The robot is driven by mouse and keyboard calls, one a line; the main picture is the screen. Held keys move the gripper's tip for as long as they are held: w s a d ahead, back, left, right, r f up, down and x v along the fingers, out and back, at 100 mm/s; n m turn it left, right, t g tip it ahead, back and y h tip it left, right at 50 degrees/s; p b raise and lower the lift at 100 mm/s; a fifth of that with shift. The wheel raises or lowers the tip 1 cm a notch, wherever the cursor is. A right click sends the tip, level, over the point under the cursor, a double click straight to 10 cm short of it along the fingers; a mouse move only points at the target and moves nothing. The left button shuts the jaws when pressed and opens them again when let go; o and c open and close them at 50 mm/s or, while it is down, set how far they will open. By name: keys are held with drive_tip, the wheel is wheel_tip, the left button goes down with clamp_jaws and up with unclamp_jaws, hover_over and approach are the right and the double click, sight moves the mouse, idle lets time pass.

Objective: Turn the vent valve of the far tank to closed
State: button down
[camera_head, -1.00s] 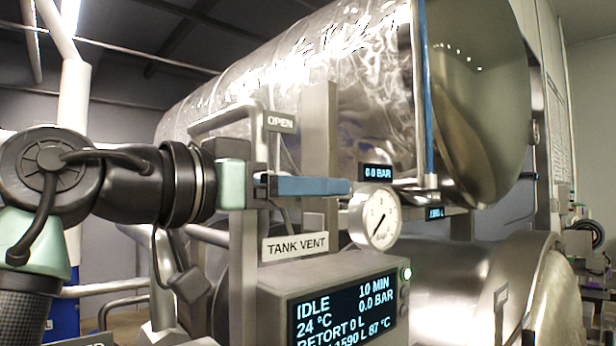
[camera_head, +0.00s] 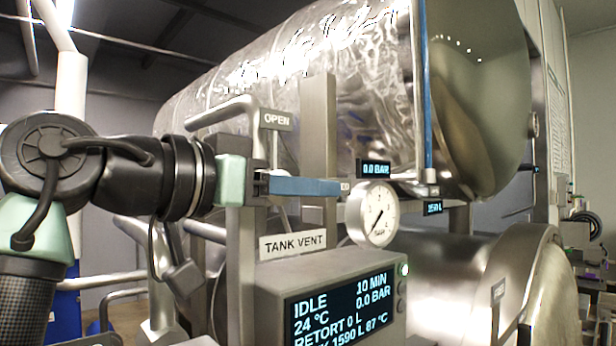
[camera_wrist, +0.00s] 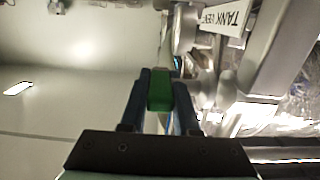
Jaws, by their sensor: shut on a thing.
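My gripper (camera_head: 335,188) reaches in from the left in the head view, with its blue finger pointing right, level with the gauge. In the wrist view its two dark blue fingers are shut on a green valve handle (camera_wrist: 160,90). The finger hides this handle in the head view, so its exact angle cannot be told. An OPEN sign (camera_head: 276,120) is above the gripper. A partly covered sign ending in "ED" (camera_head: 345,187) is at the fingertips. The TANK VENT sign (camera_head: 293,243) is below the gripper and also shows in the wrist view (camera_wrist: 232,17).
A round gauge (camera_head: 373,213) stands just right of the fingertips. Below is a control panel (camera_head: 342,307) reading IDLE and 0.0 BAR. A large shiny tank (camera_head: 370,100) fills the back, with a second steel vessel (camera_head: 450,270) lower right. A grey post (camera_head: 318,130) rises behind the gripper.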

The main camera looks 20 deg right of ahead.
drive_tip(key=shift+r, duration=0.1)
drive_tip(key=c, duration=0.6)
unclamp_jaws()
drive_tip(key=shift+a, duration=0.1)
drive_tip(key=shift+c, duration=0.2)
drive_tip(key=shift+s+a+b, duration=0.2)
drive_tip(key=shift+a+b, duration=0.2)
drive_tip(key=shift+b, duration=0.05)
drive_tip(key=b+v, duration=0.4)
drive_tip(key=v, duration=0.8)
drive_tip(key=shift+s, duration=0.1)
